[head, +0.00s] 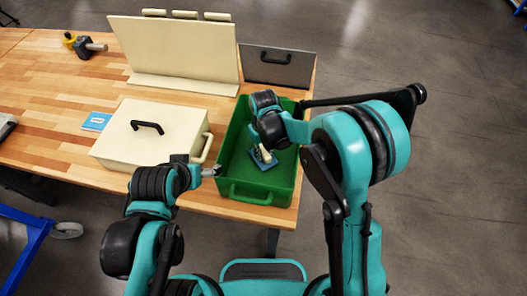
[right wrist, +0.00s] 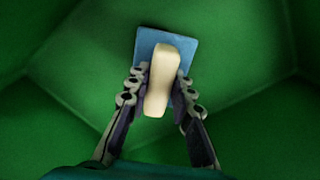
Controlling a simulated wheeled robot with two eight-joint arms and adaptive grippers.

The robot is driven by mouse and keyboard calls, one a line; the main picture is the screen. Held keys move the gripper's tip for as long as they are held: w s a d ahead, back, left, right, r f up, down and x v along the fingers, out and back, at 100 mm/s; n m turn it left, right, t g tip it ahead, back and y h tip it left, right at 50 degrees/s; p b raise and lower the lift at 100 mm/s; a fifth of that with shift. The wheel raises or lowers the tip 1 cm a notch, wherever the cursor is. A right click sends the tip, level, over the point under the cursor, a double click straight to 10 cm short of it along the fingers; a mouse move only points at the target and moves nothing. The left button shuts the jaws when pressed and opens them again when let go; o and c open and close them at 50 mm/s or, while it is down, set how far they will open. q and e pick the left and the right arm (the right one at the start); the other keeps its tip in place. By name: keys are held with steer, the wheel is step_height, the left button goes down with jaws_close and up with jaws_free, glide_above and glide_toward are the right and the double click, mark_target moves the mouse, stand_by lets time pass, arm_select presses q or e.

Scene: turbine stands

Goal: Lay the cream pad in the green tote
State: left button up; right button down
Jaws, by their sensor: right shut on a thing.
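The green tote (head: 236,191) stands at the table's right front corner. My right gripper (right wrist: 161,85) reaches down inside it and is shut on the cream pad (right wrist: 162,78), a small pale block. The pad also shows in the head view (head: 265,154), low in the tote. A blue square piece (right wrist: 148,42) is under the pad; I cannot tell if they are joined or only touching. My left gripper (head: 211,171) is at the tote's left front side, its fingers too small to read.
A cream case (head: 125,157) with a black handle is left of the tote. A blue card (head: 97,121) lies beside it. An upright cream panel (head: 175,48) and a grey panel (head: 277,66) stand behind.

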mark_target(264, 151)
steer(key=shift+f, duration=0.15)
steer(key=c, duration=1.3)
jaws_free()
steer(key=shift+o, duration=0.2)
steer(key=shift+o, duration=0.8)
steer(key=shift+r+p, duration=2.15)
steer(key=shift+r, duration=1.4)
